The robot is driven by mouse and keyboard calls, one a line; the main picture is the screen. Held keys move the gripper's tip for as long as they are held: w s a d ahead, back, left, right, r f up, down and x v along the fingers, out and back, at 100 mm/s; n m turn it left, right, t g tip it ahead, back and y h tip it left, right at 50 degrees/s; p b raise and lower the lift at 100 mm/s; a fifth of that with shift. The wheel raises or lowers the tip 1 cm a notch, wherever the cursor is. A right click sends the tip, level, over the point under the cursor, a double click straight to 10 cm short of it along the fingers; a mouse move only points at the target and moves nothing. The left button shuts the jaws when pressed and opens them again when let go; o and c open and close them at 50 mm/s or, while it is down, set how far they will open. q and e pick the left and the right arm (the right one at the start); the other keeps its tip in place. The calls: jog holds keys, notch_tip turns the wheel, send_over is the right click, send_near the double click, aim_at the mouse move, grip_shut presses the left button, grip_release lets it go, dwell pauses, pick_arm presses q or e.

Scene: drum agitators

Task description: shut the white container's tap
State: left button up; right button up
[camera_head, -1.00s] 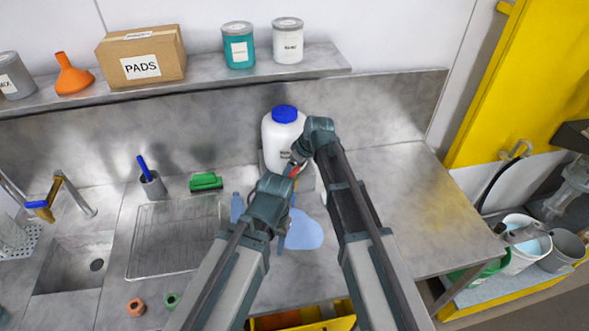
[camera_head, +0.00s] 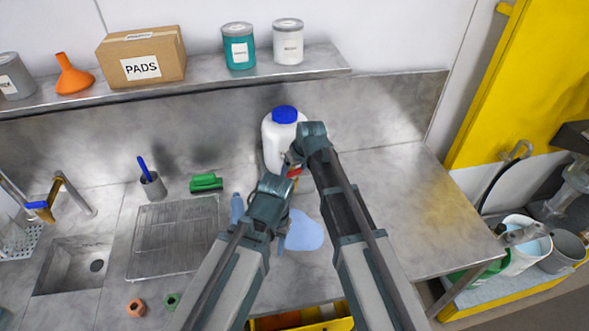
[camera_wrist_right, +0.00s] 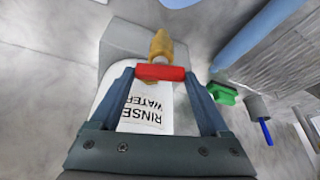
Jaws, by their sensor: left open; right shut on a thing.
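The white container (camera_head: 275,140) with a blue cap stands on a grey block against the back wall. The right wrist view shows its RINSE WATER label (camera_wrist_right: 145,108), a brass tap (camera_wrist_right: 161,45) and a red handle (camera_wrist_right: 160,72). The handle lies crosswise to the brass spout. My right gripper (camera_wrist_right: 160,74) is shut on the red handle, one fingertip at each end. In the head view, the red handle (camera_head: 294,171) shows small between my arms, which hide most of the tap. My left gripper (camera_head: 282,178) is open, just below and left of the handle.
A light-blue puddle (camera_head: 304,232) lies on the counter below the container. The counter at right is clear.

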jog(key=shift+a+m+h, duration=0.1)
jog(key=shift+m+h, duration=0.5)
jog(key=shift+m, duration=1.4)
jog(key=o, duration=1.2)
jog(key=shift+s+r+t, duration=0.1)
jog(key=shift+t, duration=0.2)
jog(key=p+v, duration=1.2)
jog(key=v, duration=0.1)
jog(key=shift+r+p, duration=0.35)
jog(key=shift+p, duration=0.05)
